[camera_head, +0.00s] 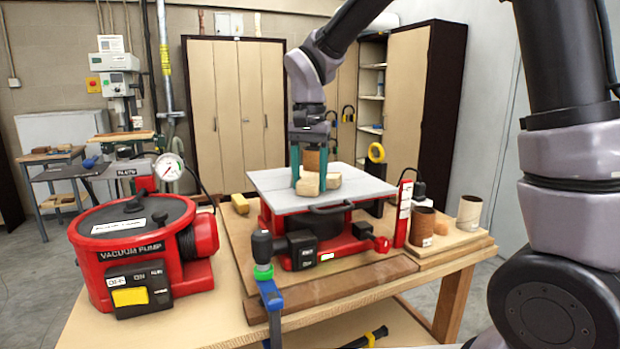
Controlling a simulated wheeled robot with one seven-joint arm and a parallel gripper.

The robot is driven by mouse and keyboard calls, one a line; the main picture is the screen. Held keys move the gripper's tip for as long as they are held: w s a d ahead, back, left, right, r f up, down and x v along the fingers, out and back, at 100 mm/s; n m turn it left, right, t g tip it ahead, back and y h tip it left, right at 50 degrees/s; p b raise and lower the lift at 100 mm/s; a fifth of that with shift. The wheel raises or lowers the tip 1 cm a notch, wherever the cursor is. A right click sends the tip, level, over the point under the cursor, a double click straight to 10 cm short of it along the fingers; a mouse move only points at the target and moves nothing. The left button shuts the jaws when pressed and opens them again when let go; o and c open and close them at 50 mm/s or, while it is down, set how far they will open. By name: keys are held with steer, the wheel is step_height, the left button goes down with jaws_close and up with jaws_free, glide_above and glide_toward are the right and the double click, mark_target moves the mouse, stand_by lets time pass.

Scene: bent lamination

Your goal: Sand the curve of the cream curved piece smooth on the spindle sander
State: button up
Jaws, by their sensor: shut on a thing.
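The cream curved piece (333,180) lies on the grey table (275,184) of the red spindle sander (330,250). My gripper (309,182) is above the middle of that table, pointing down, its two teal fingers shut on the piece, one at each side of its near part. A brown upright cylinder, apparently the sanding spindle (313,160), shows between the fingers just behind the near part. The fingers hide part of the piece, and I cannot tell whether its curve touches the spindle.
A red vacuum pump (135,245) with a gauge (169,167) stands to the left on the bench. A blue clamp (270,300) is at the front edge. A brown sleeve (422,227), a pale sleeve (469,212) and a red upright switch box (403,213) stand to the right.

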mark_target(292, 190)
steer(key=shift+w+a, duration=0.2)
steer(key=shift+a, duration=0.2)
steer(key=shift+w+a, duration=0.45)
steer(key=shift+a, duration=0.4)
steer(key=shift+w, duration=0.3)
stand_by(1.7)
steer(key=shift+s, duration=0.3)
steer(key=shift+a, duration=0.25)
stand_by(0.4)
steer(key=shift+a, duration=0.4)
steer(key=shift+w+a, duration=0.1)
steer(key=shift+w, duration=0.1)
stand_by(1.9)
